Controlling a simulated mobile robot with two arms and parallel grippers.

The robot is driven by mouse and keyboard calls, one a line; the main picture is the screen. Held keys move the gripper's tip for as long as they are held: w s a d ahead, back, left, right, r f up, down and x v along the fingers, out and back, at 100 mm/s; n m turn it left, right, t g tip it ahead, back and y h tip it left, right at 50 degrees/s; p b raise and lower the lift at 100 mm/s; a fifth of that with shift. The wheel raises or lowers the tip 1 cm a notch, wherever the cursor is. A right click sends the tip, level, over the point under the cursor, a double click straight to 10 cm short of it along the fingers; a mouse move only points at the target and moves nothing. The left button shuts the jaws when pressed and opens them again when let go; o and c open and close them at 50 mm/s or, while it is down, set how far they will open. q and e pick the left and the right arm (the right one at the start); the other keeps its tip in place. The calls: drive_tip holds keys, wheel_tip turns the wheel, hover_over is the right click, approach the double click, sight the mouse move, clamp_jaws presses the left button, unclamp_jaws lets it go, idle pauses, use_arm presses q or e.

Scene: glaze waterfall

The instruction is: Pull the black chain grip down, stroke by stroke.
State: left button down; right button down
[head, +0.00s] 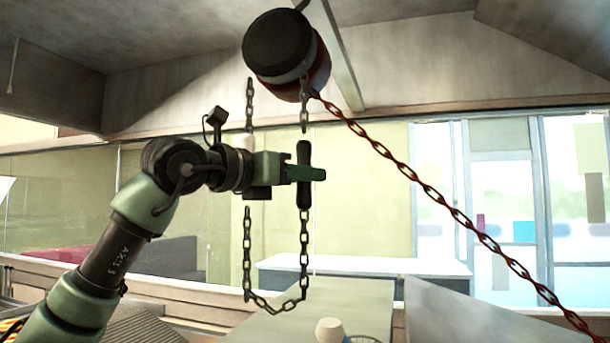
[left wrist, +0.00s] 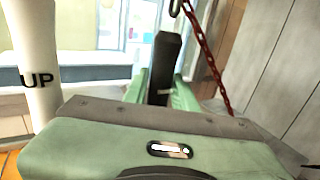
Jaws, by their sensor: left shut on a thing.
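The black chain grip (head: 303,154) is an upright dark bar on the right strand of a dark hand chain (head: 304,243) in the head view. The chain hangs in a loop below a hoist with a black cap (head: 277,40). My left gripper (head: 305,174) comes in from the left and is shut around the grip's middle; the grip sticks out above and below the green fingers. In the left wrist view the grip (left wrist: 163,65) stands between the fingers. A white grip marked UP (left wrist: 38,75) is at the left there. My right gripper is not in view.
A red chain (head: 450,207) runs from the hoist down to the lower right. A pale table (head: 361,264) and grey panels lie below. A small cream object (head: 329,330) is at the bottom. The air right of the grip is free up to the red chain.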

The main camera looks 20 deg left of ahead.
use_arm(q)
wheel_tip(320, 180, down, 3)
drive_tip(key=shift+r+b, duration=0.2)
drive_tip(key=shift+b, duration=0.5)
wheel_tip(320, 180, up, 5)
drive_tip(key=p, duration=0.4)
drive_tip(key=shift+f, duration=0.25)
drive_tip(key=c, duration=1)
unclamp_jaws()
